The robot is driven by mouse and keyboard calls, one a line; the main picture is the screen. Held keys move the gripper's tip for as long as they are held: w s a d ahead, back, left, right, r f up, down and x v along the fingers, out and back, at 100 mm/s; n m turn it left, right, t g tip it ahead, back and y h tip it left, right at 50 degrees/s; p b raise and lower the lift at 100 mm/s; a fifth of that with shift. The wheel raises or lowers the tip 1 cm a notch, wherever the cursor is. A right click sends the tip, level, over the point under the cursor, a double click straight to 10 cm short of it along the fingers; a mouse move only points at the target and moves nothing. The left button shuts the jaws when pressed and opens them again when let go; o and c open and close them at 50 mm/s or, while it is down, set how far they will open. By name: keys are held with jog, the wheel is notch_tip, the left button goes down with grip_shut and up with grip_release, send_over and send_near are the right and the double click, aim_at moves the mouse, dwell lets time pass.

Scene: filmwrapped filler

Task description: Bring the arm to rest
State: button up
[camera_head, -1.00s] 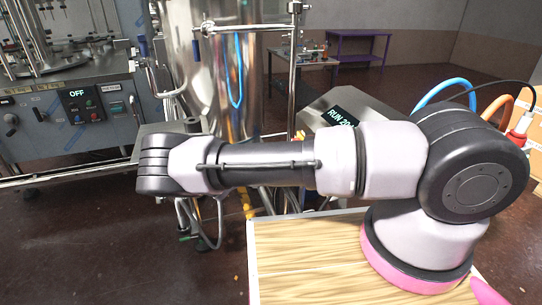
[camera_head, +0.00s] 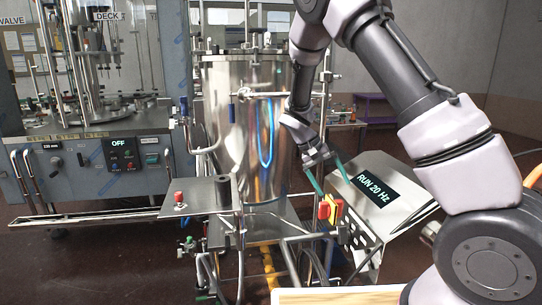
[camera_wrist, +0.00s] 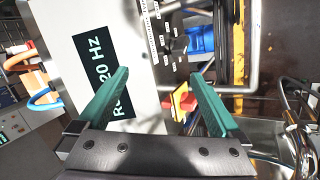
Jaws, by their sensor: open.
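My arm rises from the lower right of the head view, bends at the top and hangs down in front of the steel tank (camera_head: 235,130). My gripper (camera_head: 334,187) is open and empty, with its two green fingers pointing down. They are just above and beside a red and yellow switch (camera_head: 330,208), left of the control box with a "RUN 20 Hz" display (camera_head: 378,187). In the wrist view the fingers of my gripper (camera_wrist: 158,74) are apart. The switch shows between them there (camera_wrist: 180,102), nearer the right finger; contact cannot be told.
A machine with an "OFF" panel (camera_head: 120,153) stands at the left. A steel frame with pipes and valves surrounds the tank. A wooden top edge (camera_head: 335,296) shows at the bottom. A purple table (camera_head: 375,108) stands behind. Some open floor shows at the lower left.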

jog(key=s+d+r+m+t+y, duration=0.1)
jog(key=s+d+r+y, duration=0.2)
jog(key=r, duration=0.6)
jog(key=s+d+r+m+t+y, duration=0.15)
jog(key=s+r+y, duration=0.35)
jog(key=r, duration=0.5)
jog(key=s+d+r+t, duration=0.1)
jog(key=s+r+t, duration=0.4)
jog(key=s+r, duration=0.4)
jog(key=s, duration=0.4)
jog(key=shift+s+d+r+t, duration=0.25)
jog(key=shift+s+r+t, duration=0.05)
jog(key=shift+s+t, duration=0.05)
